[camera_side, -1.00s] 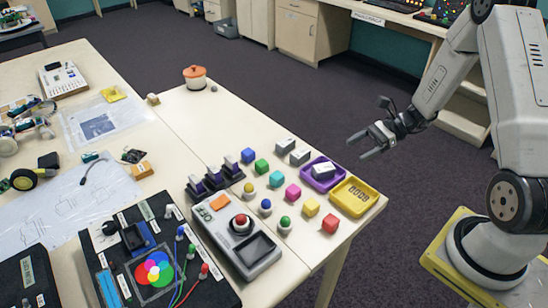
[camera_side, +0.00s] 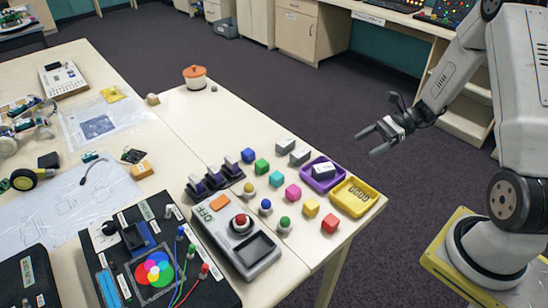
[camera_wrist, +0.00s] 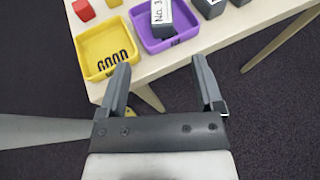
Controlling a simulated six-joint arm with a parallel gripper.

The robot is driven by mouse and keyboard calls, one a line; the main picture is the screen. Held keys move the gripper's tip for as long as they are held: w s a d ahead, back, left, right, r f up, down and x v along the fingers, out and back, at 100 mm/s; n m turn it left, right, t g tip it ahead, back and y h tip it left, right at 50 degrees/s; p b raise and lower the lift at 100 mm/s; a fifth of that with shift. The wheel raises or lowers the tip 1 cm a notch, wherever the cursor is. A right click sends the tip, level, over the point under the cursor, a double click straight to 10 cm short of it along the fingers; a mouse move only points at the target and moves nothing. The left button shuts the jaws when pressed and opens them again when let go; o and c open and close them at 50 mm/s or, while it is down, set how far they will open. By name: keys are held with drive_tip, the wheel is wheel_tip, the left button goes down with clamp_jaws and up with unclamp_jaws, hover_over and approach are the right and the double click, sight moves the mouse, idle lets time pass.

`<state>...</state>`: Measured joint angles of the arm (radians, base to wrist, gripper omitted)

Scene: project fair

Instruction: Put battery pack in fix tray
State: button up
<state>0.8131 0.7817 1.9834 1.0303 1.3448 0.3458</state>
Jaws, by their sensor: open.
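A purple tray (camera_side: 321,189) stands near the table's right edge, and it also shows in the wrist view (camera_wrist: 188,36). A dark grey battery pack (camera_side: 324,173) with a white label lies in it; the label reads No. 3 in the wrist view (camera_wrist: 161,17). Two more grey packs, one (camera_side: 285,146) and another (camera_side: 299,156), lie on the table behind the purple tray. A yellow tray (camera_side: 352,211) marked GOOD stands beside the purple one. My gripper (camera_side: 366,143) is open and empty, off the table's edge beyond the trays; its fingers (camera_wrist: 161,64) point toward them.
Several coloured cubes, such as a red one (camera_side: 330,223), stand in rows left of the trays. A grey console with a red button (camera_side: 240,221) is at the front. An orange-topped pot (camera_side: 195,77) is at the far end. Open floor lies under my gripper.

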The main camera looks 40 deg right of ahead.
drive_tip(key=a+n+g, duration=0.1)
drive_tip(key=s+a+n+g+h, duration=0.1)
drive_tip(key=a+n, duration=0.1)
drive_tip(key=a+n+g+h, duration=0.1)
drive_tip(key=a, duration=0.1)
drive_tip(key=shift+s+r+g, duration=0.15)
drive_tip(key=shift+s+g, duration=0.25)
drive_tip(key=s+a+n+h, duration=0.1)
drive_tip(key=n, duration=0.1)
drive_tip(key=a+n+g+h, duration=0.1)
drive_tip(key=n+h, duration=0.1)
drive_tip(key=s+a+n+g+h, duration=0.1)
drive_tip(key=n, duration=0.1)
drive_tip(key=shift+s+a+r, duration=0.25)
drive_tip(key=shift+s, duration=0.1)
drive_tip(key=a+r+n+t+h, duration=0.3)
drive_tip(key=a+r+n+h, duration=0.1)
drive_tip(key=n, duration=0.8)
drive_tip(key=shift+s+a+h, duration=0.3)
drive_tip(key=shift+a+h, duration=0.3)
drive_tip(key=shift+h, duration=0.6)
